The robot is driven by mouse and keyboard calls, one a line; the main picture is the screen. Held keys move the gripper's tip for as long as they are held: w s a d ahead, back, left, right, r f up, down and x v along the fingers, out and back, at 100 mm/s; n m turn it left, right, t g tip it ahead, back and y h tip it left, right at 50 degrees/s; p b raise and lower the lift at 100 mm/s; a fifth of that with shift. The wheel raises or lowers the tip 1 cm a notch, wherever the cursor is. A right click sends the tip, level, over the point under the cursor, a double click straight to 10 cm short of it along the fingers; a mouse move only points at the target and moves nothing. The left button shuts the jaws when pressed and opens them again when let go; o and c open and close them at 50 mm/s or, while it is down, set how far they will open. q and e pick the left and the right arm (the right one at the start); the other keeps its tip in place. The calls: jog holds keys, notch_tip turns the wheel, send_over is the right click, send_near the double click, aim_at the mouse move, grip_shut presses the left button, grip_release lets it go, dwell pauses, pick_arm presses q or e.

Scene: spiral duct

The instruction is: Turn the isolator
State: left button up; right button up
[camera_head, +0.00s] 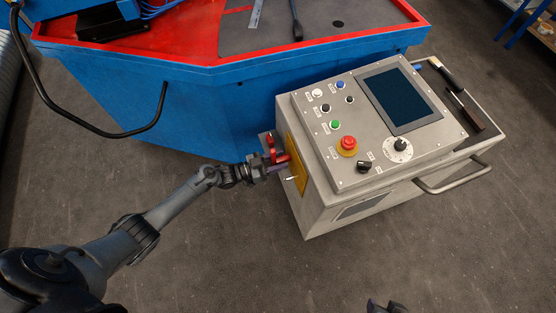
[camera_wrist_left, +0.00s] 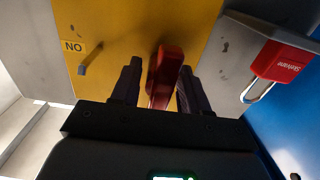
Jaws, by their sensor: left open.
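The isolator's red handle (camera_wrist_left: 165,72) sticks out from a yellow plate (camera_wrist_left: 205,30) in the left wrist view. In the head view the yellow plate (camera_head: 296,165) is on the left side of the grey control cabinet (camera_head: 318,200). My left gripper (camera_wrist_left: 158,90) is open, with one finger on each side of the red handle. I cannot tell whether either finger touches it. In the head view my left gripper (camera_head: 280,170) is at the plate and partly covers the handle. A dark part at the bottom edge seems to be my right gripper (camera_head: 386,307), mostly cut off.
A red padlock (camera_wrist_left: 283,62) with an open-looking shackle is beside the yellow plate. A small lever (camera_wrist_left: 90,58) is near the "NO" label. The cabinet top carries buttons, a red emergency stop (camera_head: 347,144) and a screen (camera_head: 398,97). A blue machine (camera_head: 185,110) stands behind; the front floor is clear.

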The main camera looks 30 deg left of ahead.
pick_arm(q)
jog(key=shift+s+a+r, duration=0.1)
jog(key=shift+s+a, duration=0.35)
jog(key=shift+s, duration=0.05)
jog(key=p+v, duration=0.2)
jog(key=v, duration=0.7)
jog(key=shift+s+a, duration=0.15)
jog(key=shift+s, duration=0.05)
jog(key=shift+p, duration=0.3)
